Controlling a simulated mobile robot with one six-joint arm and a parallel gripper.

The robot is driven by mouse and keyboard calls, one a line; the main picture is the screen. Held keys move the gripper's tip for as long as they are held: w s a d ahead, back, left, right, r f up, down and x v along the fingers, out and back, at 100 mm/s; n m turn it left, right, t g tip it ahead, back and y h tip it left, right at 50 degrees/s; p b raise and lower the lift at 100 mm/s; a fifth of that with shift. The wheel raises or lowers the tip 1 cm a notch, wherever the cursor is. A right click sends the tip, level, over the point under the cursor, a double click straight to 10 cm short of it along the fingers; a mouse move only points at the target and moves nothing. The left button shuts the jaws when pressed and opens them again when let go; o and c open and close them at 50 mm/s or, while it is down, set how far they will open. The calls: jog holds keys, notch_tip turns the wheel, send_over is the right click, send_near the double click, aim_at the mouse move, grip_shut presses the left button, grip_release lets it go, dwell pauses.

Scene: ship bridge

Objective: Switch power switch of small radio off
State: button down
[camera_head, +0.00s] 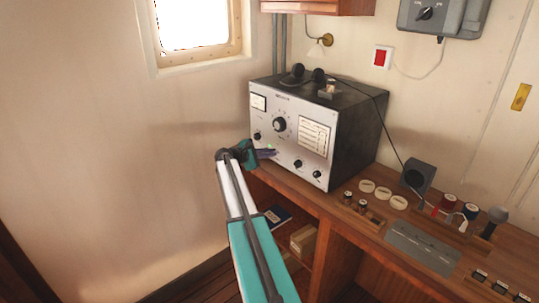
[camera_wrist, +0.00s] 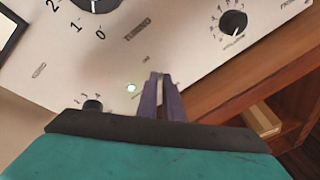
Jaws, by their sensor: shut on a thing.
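The radio (camera_head: 291,147) has a silver front panel in a dark case and stands on the wooden desk against the wall. Its panel fills the upper part of the wrist view (camera_wrist: 190,45). My gripper (camera_head: 270,153) is at the lower part of this panel. In the wrist view, the two purple fingers (camera_wrist: 161,82) point at the panel and are close together around the small power switch, which they mostly hide. A green light (camera_wrist: 131,88) glows just left of the fingers; it also shows in the head view (camera_head: 269,147).
Knobs surround the fingers: a large dial above left, a black knob (camera_wrist: 233,23) at right and another (camera_wrist: 92,105) at lower left. A headset (camera_head: 305,74) lies on the radio. Stamps and other small items crowd the desk (camera_head: 335,205) to the right.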

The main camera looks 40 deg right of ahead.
jog(key=shift+d, duration=0.2)
jog(key=shift+f+b, duration=0.15)
jog(key=shift+b, duration=0.5)
jog(key=shift+f+h+b, duration=0.25)
jog(key=shift+h+b, duration=0.25)
jog(key=shift+b, duration=0.6)
jog(key=f+h+b, duration=0.1)
jog(key=h+b, duration=0.1)
jog(key=b, duration=0.3)
jog(key=h+b, duration=0.2)
jog(key=b, duration=0.4)
jog(key=shift+w+f, duration=0.15)
jog(key=shift+f, duration=0.25)
jog(key=h+b, duration=0.1)
jog(key=b, duration=0.2)
jog(key=f+h+b, duration=0.1)
jog(key=h+b, duration=0.1)
jog(key=b, duration=0.2)
jog(key=shift+d+f+g, duration=0.1)
jog(key=shift+d+g, duration=0.05)
jog(key=shift+g, duration=0.25)
jog(key=shift+h+b, duration=0.3)
jog(key=shift+b, duration=0.55)
jog(key=shift+d+h+b, duration=0.1)
jog(key=shift+h+b, duration=0.4)
jog(key=shift+b, duration=0.25)
